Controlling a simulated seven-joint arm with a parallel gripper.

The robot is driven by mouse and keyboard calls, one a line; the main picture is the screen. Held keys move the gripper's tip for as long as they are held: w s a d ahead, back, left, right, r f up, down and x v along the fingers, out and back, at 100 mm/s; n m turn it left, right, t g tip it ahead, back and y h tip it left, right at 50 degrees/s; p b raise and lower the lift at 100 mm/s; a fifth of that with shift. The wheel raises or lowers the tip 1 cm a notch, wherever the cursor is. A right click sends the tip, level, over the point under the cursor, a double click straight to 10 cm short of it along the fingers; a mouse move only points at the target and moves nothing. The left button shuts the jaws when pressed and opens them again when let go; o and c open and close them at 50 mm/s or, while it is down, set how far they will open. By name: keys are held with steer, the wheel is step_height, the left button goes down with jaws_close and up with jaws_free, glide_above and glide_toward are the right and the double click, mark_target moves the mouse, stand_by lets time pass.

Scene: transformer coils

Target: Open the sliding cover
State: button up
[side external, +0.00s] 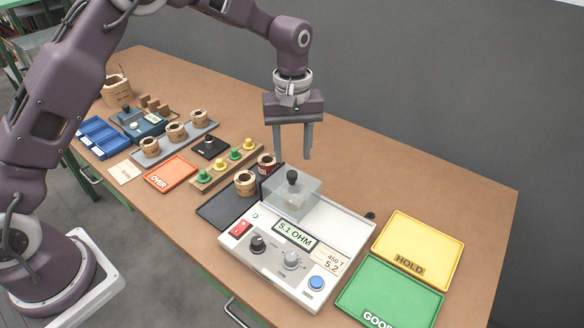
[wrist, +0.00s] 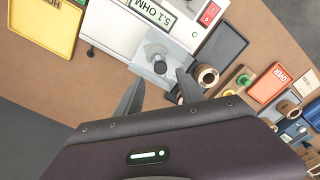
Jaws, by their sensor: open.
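The sliding cover (side external: 284,205) is a clear box with a dark knob (side external: 292,177) on top. It sits at the back left of the white meter (side external: 326,225), whose display reads 5.1 OHM. In the wrist view the cover (wrist: 146,66) and its knob (wrist: 159,67) lie just beyond my fingertips. My gripper (side external: 293,156) points down, open and empty, above the knob and apart from it. It also shows in the wrist view (wrist: 158,82), its two fingers spread to either side below the knob. What is under the cover is not clear.
A black tray (side external: 216,212) with coils at its back edge stands left of the meter. A yellow HOLD tray (side external: 430,235) and a green GOOD tray (side external: 395,285) lie to the right. A coloured peg rack (side external: 228,168) and an orange OVER tray (side external: 170,173) are further left.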

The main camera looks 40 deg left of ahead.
mark_target(293, 173)
step_height(293, 173, down, 6)
steer(key=shift+r, duration=0.15)
jaws_close()
stand_by(1.4)
